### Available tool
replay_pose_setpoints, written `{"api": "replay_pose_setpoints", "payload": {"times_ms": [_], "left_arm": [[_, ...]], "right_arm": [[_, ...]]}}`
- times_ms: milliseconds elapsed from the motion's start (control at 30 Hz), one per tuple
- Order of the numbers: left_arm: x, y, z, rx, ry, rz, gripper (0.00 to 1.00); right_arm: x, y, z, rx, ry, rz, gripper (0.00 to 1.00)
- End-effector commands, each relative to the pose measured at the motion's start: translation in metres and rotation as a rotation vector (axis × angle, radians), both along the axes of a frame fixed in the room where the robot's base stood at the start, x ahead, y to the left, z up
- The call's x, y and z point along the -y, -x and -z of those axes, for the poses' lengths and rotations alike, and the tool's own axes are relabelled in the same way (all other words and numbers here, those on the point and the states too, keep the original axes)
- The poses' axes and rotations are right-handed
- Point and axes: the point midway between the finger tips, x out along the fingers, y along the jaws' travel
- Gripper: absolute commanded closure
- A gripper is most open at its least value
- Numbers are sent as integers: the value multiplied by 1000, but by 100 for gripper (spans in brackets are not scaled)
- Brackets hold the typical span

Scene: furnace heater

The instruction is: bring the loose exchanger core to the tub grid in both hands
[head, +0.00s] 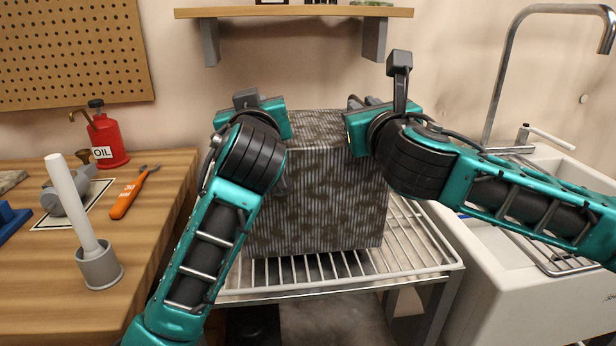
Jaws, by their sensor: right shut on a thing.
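The exchanger core (325,205) is a large grey finned block with dark blotches, upright in the middle of the head view. My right gripper (354,130) is at its upper right side and shut on it; the fingers are mostly hidden. My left gripper (284,124) is at its upper left side, with its fingers hidden by the hand and arm, so its hold cannot be seen. The core stands on or just over a wire rack (420,240); I cannot tell if they touch. At right is a white tub (475,265) with a wire grid (570,262) across it.
A wooden bench (150,235) at left holds a red oil can (108,140), an orange-handled tool (130,197) and a white rod in a grey cup (100,268). A tall faucet (500,80) rises behind the tub. A wall shelf (290,12) hangs above the core.

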Motion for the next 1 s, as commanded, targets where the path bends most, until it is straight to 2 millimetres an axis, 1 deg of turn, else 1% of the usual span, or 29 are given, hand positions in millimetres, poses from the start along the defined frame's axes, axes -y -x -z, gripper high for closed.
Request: {"api": "replay_pose_setpoints", "payload": {"times_ms": [33, 100, 133, 1000], "left_arm": [[0, 0, 0, 0, 0, -1, 93], [0, 0, 0, -1, 0, -1, 100], [0, 0, 0, -1, 0, -1, 100], [-2, 0, 1, -2, 4, -5, 100]], "right_arm": [[1, -1, 0, 1, 0, 3, 93], [1, -1, 0, 0, 0, 4, 100], [2, -1, 0, 0, 0, 4, 100], [3, -1, 0, 1, 3, 8, 100]]}}
